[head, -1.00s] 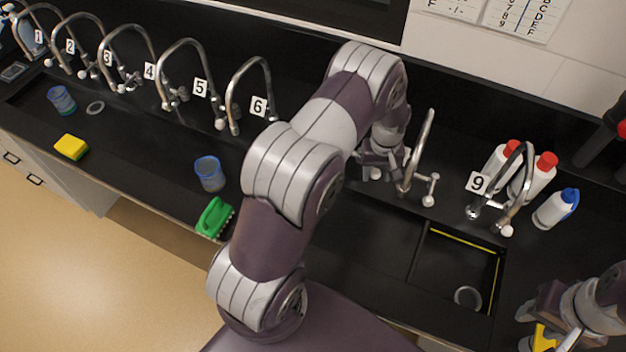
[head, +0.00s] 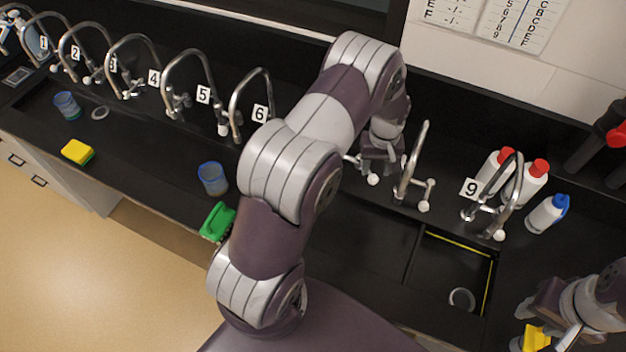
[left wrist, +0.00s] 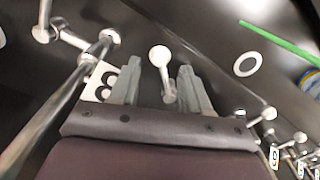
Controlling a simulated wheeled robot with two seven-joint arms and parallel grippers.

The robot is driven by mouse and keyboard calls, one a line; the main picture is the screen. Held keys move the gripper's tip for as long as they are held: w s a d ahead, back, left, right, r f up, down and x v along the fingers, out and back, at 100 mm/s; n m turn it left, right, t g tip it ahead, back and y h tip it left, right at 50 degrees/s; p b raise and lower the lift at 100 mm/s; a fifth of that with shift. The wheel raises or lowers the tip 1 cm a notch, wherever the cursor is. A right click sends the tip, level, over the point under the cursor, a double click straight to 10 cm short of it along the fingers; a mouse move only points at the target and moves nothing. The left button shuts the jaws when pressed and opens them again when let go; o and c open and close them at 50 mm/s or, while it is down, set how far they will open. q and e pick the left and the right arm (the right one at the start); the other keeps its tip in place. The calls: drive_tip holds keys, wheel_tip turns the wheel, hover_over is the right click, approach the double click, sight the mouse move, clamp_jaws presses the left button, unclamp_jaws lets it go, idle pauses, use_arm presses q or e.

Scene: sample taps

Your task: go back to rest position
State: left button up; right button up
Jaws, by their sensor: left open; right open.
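My left gripper (head: 378,160) hangs over the counter by the taps in the head view, partly hidden by my own arm. In the left wrist view its two fingers (left wrist: 161,88) are apart, with a white-knobbed tap handle (left wrist: 160,57) showing between and beyond them. I cannot tell whether they touch it. The number 8 label (left wrist: 100,82) is partly covered by the left finger. My right gripper (head: 522,325) is open at the lower right edge of the head view, close to a yellow object (head: 536,338). Whether it touches that object is unclear.
Curved taps line the counter, including the tap (head: 411,165) right of my left gripper and the one by label 9 (head: 471,188). Bottles (head: 547,213) stand at right. A green brush (head: 217,222), blue cup (head: 212,178) and yellow sponge (head: 77,151) lie left.

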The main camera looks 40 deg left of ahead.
use_arm(q)
drive_tip(key=shift+r, duration=0.85)
drive_tip(key=shift+f, duration=0.1)
use_arm(e)
drive_tip(key=shift+r, duration=0.55)
